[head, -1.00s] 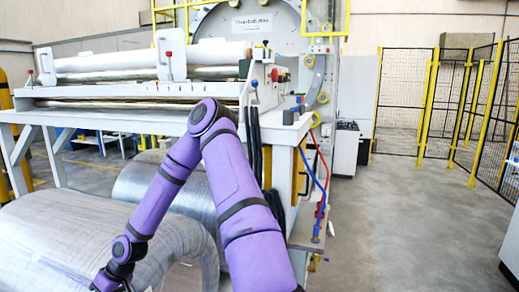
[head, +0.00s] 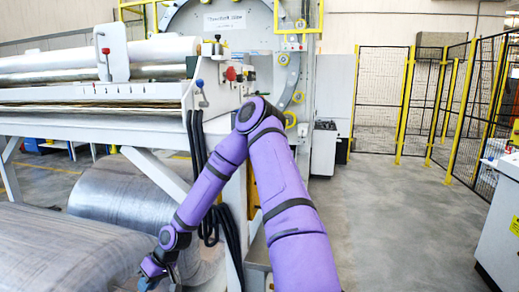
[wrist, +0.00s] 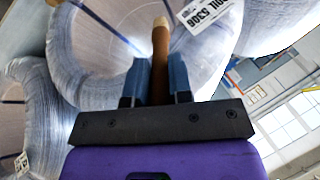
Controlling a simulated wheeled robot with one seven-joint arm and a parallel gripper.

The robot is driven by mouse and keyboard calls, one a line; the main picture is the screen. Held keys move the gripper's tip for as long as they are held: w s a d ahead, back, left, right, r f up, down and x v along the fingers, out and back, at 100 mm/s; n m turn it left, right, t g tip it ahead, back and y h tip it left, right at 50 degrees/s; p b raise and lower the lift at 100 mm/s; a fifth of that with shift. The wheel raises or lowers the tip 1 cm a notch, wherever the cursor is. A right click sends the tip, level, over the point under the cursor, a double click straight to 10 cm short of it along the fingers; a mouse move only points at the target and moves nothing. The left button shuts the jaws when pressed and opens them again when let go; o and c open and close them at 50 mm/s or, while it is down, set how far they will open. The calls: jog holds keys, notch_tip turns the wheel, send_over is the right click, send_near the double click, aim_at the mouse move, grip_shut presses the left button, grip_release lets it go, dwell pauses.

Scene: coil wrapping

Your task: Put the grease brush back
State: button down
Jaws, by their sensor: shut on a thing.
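In the wrist view my gripper (wrist: 160,75) has its two blue fingers closed on a brown wooden handle, which I take for the grease brush (wrist: 160,42). The handle stands out between the fingers, with a pale tip at the top. The bristles are not visible. In the head view my gripper (head: 160,273) is low at the bottom edge, in front of the coils, and its fingers are mostly cut off. I cannot make out the brush there, nor any holder for it.
Wrapped coils (head: 65,240) lie at the lower left, and a labelled coil (wrist: 110,40) fills much of the wrist view. The wrapping machine (head: 90,95) stands behind them. A grey cabinet (head: 497,225) is at the right edge. Clear floor (head: 395,230) lies right of my arm.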

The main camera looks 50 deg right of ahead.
jog(key=shift+a, duration=0.25)
jog(key=shift+s+d, duration=0.1)
jog(key=shift+d, duration=0.1)
jog(key=shift+s+f+g+h, duration=0.1)
jog(key=shift+g+h, duration=0.2)
jog(key=shift+s+a+g+h, duration=0.1)
jog(key=shift+a+g+h, duration=0.15)
jog(key=shift+h, duration=0.25)
jog(key=shift+w+d+g+h, duration=0.1)
jog(key=shift+w+g+h, duration=0.3)
jog(key=shift+h, duration=0.4)
